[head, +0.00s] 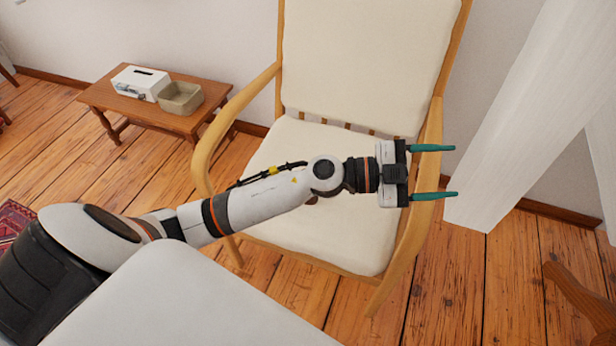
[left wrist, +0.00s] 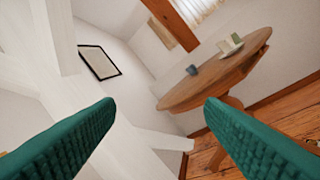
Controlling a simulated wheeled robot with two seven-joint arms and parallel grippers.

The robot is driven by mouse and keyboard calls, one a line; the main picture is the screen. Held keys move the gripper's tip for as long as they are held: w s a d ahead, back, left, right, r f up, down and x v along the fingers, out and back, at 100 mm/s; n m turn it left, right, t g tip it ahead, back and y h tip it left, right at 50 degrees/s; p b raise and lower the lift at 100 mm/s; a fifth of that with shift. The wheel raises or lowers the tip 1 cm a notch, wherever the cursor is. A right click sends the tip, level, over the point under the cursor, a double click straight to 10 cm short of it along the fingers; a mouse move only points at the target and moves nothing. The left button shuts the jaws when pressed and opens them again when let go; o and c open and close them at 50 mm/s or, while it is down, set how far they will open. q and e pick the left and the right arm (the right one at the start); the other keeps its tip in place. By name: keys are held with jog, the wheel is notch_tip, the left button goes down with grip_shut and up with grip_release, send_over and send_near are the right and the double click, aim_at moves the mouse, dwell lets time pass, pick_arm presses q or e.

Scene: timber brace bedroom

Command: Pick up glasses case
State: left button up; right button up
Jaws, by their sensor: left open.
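No glasses case can be clearly made out in either view. A small brown patch (head: 311,201) shows under my left arm on the chair's cream seat; it is mostly hidden by the arm, and I cannot tell what it is. My left gripper (head: 456,171) is open and empty, its two teal fingers apart, reaching across the chair past its right armrest. In the left wrist view the open fingers (left wrist: 160,102) point towards a white beam and a wooden table. My right gripper is in neither view.
The armchair (head: 272,193) lies beneath my left arm. A white post (head: 520,120) stands right of the gripper. A low bench (head: 150,108) at left holds a white box (head: 138,84) and a beige bin (head: 180,98). A round table (left wrist: 215,85) holds a dark cup (left wrist: 192,70).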

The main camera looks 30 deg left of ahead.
pick_arm(q)
jog(key=w+a+f+m+g+y, duration=0.1)
jog(key=a+f+m+g+y, duration=0.2)
jog(key=a+f+g+y, duration=0.75)
jog(key=a+f+n+y, duration=0.1)
jog(key=a+y, duration=0.1)
jog(key=a, duration=0.4)
jog(key=w+a+n+y, duration=0.1)
jog(key=a+y, duration=0.1)
jog(key=a, duration=0.4)
jog(key=a+f+n+y, duration=0.1)
jog(key=a+n+y, duration=0.1)
jog(key=a, duration=0.4)
jog(key=shift+w+f+y, duration=0.25)
jog(key=shift+f, duration=0.1)
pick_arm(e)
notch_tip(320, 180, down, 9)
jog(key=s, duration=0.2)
pick_arm(q)
notch_tip(320, 180, down, 5)
jog(key=shift+f+b, duration=0.2)
jog(key=shift+b, duration=0.35)
jog(key=shift+w+f+b, duration=0.15)
jog(key=shift+f+b, duration=0.4)
jog(key=shift+f, duration=2.45)
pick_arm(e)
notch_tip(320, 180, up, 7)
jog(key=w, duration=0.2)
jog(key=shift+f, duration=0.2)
